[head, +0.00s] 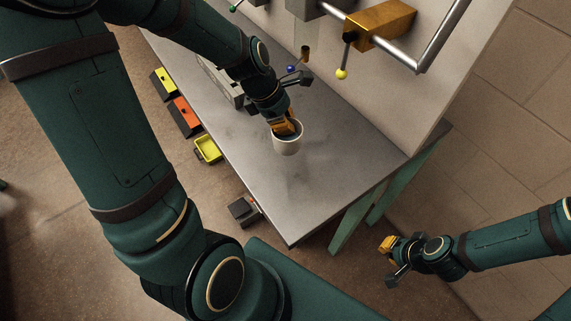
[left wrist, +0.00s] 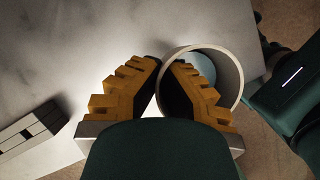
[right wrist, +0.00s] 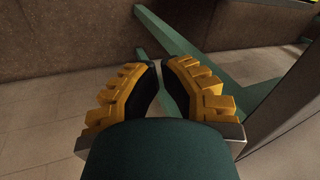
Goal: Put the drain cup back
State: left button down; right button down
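The drain cup (head: 287,145) is a pale, round, open-topped cup over the grey bench top, near its middle. My left gripper (head: 286,129) reaches down into its mouth. In the left wrist view the cup (left wrist: 232,75) has one yellow-and-black finger inside and the other outside, with its near wall pinched between the fingertips (left wrist: 165,70). I cannot tell whether the cup's base touches the bench. My right gripper (head: 387,246) is empty, away from the bench at the lower right. In the right wrist view its fingertips (right wrist: 161,68) have a narrow gap between them.
The grey bench (head: 345,160) has free surface right of the cup. A metal pipe (head: 395,50) and brass block (head: 380,24) with a yellow-knobbed lever are on the back panel. Yellow (head: 163,84), orange (head: 184,115) and yellow-green (head: 208,149) bins sit along the front. Green legs (head: 357,208) support the bench.

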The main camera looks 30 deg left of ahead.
pick_arm(q)
notch_tip(320, 180, down, 10)
jog(key=b, duration=0.3)
jog(key=shift+r+b, duration=0.2)
jog(key=shift+b, duration=0.1)
jog(key=shift+f, duration=0.15)
jog(key=c, duration=1.1)
grip_release()
jog(key=shift+c, duration=0.2)
jog(key=shift+a+r, duration=0.15)
jog(key=shift+r, duration=0.35)
jog(key=p+v, duration=0.4)
jog(key=v, duration=0.7)
jog(key=shift+s+r, duration=0.1)
